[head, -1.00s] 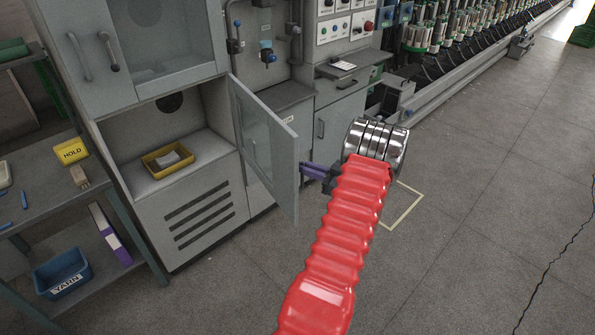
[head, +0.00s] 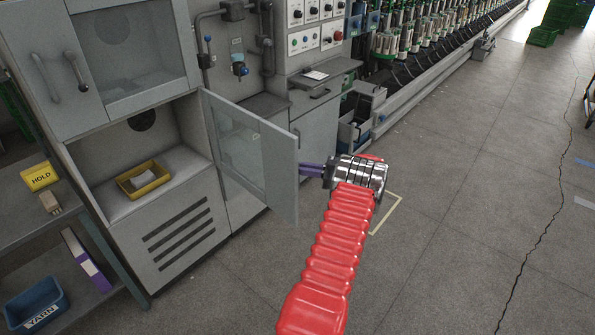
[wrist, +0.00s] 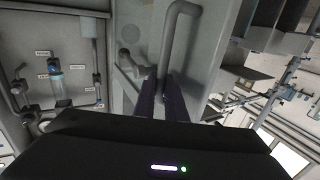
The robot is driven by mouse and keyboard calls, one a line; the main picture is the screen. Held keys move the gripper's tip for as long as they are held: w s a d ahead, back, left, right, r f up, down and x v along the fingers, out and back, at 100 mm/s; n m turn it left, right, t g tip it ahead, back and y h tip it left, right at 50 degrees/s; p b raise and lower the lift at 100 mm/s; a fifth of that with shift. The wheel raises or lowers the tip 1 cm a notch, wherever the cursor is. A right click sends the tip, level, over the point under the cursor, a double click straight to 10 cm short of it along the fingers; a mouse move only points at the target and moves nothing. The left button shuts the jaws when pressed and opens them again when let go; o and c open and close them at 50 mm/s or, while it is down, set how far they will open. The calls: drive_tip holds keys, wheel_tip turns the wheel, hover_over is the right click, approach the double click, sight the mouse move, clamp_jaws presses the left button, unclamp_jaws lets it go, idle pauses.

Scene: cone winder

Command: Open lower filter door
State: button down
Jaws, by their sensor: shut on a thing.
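The lower filter door (head: 250,155), a grey-framed panel with a glass pane, stands swung well out from the right side of its compartment in the head view. Its inner face shows there, and its handle is hidden behind it. In the wrist view the door's grey bar handle (wrist: 181,38) rises from between the dark purple fingers of my gripper (wrist: 164,92). My gripper is shut on the handle. In the head view my gripper (head: 311,170) is at the door's free edge, on its outer side, with the fingertips partly hidden by the door.
The upper door (head: 125,60) is closed. A bench with a HOLD sign (head: 40,176) and a blue YARN bin (head: 36,305) is at left.

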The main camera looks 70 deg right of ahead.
drive_tip(key=shift+d+r, duration=0.15)
drive_tip(key=shift+d, duration=0.15)
drive_tip(key=c, duration=2.1)
unclamp_jaws()
drive_tip(key=s, duration=0.4)
drive_tip(key=s+d, duration=0.1)
drive_tip(key=s, duration=0.4)
drive_tip(key=s+d, duration=0.1)
drive_tip(key=s, duration=0.3)
drive_tip(key=shift+s, duration=0.3)
